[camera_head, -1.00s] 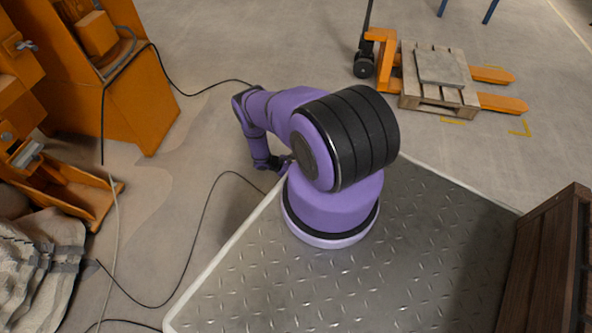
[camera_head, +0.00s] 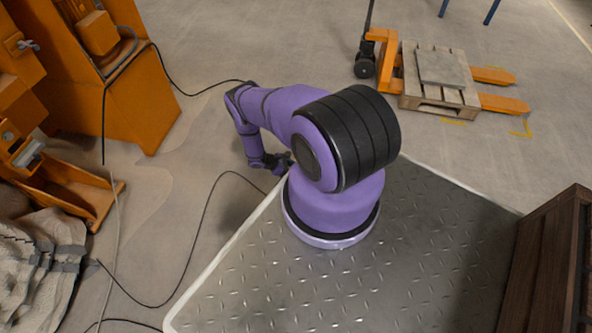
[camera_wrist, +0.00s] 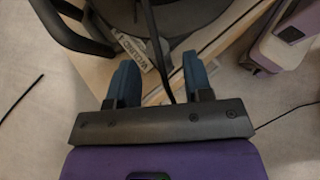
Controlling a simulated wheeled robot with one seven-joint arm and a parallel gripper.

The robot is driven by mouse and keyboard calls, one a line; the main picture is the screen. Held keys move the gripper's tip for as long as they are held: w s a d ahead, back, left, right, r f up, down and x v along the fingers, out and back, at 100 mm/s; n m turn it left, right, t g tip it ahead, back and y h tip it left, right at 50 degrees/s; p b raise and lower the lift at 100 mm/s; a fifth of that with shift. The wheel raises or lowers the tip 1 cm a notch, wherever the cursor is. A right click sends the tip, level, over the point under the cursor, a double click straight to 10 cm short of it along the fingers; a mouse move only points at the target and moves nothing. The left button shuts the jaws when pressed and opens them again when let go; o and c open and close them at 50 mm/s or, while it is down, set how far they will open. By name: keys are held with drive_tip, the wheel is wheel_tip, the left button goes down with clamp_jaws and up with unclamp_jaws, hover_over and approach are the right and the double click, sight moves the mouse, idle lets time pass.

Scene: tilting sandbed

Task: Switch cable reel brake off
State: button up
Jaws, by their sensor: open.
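My gripper (camera_wrist: 160,72) is open, its two blue fingertips apart with nothing held between them. In the head view my gripper (camera_head: 284,163) is small and partly hidden by my own arm. In the wrist view a dark rounded object, perhaps the cable reel (camera_wrist: 122,10), is cut off by the top edge. A black curved bar (camera_wrist: 68,32) is beside it at upper left. A black cable (camera_wrist: 158,50) runs down between the fingers. A pale label with lettering (camera_wrist: 132,50) lies behind the left finger. I cannot make out a brake lever.
Orange machinery (camera_head: 120,85) stands at left, with loose black cable (camera_head: 205,215) on the floor. A pallet jack with a wooden pallet (camera_head: 425,93) is at upper right. A dark wooden crate (camera_head: 548,265) is at lower right.

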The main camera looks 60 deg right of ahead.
drive_tip(key=v, duration=0.8)
idle(0.4)
